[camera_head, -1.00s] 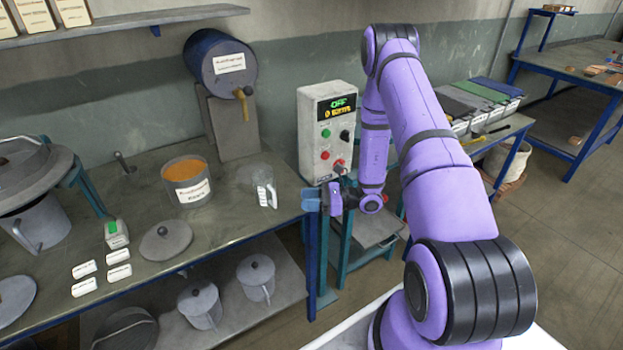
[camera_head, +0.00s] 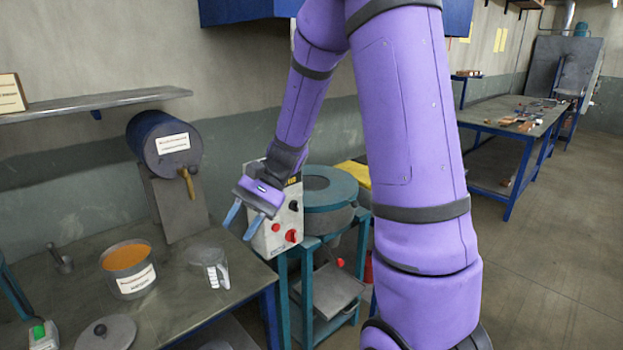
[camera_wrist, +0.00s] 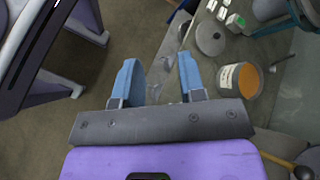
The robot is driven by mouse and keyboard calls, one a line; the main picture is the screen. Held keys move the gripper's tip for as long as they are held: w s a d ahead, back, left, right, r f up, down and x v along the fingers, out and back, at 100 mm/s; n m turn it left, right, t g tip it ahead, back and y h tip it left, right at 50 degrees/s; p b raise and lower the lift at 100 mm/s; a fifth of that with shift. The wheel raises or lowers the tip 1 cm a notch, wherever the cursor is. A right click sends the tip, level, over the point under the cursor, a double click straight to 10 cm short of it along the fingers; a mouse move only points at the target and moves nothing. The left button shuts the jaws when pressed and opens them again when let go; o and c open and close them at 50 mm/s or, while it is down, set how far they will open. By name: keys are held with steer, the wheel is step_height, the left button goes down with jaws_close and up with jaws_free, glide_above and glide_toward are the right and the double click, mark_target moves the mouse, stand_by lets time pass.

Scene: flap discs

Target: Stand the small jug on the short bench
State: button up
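A small clear jug (camera_head: 208,265) with a pale handle stands upright on the left workbench (camera_head: 185,325), near its right end. My gripper (camera_head: 242,224) is in the air above and to the right of the jug, apart from it. Its two blue fingers are spread with nothing held between them; the wrist view also shows the gap (camera_wrist: 160,82). A faint clear shape shows beyond the fingers in the wrist view, perhaps the jug. A blue-legged bench (camera_head: 510,122) stands at the back right; I cannot tell which bench is the short one.
An orange-filled pot (camera_head: 127,270) stands left of the jug, with a grey lid (camera_head: 106,333) in front. A blue drum (camera_head: 165,143) with a tap is behind. A control box (camera_head: 272,225) and teal stand (camera_head: 330,195) are right of the bench. Open floor (camera_head: 550,270) lies right.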

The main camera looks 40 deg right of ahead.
steer(key=s+d+r+n+t+h, duration=0.2)
steer(key=s+r+n+t+h, duration=0.5)
steer(key=s+r, duration=0.8)
steer(key=s+n+h, duration=0.2)
steer(key=h, duration=0.1)
steer(key=shift+s+d+h, duration=0.25)
steer(key=shift+d+h, duration=0.05)
steer(key=shift+d, duration=0.05)
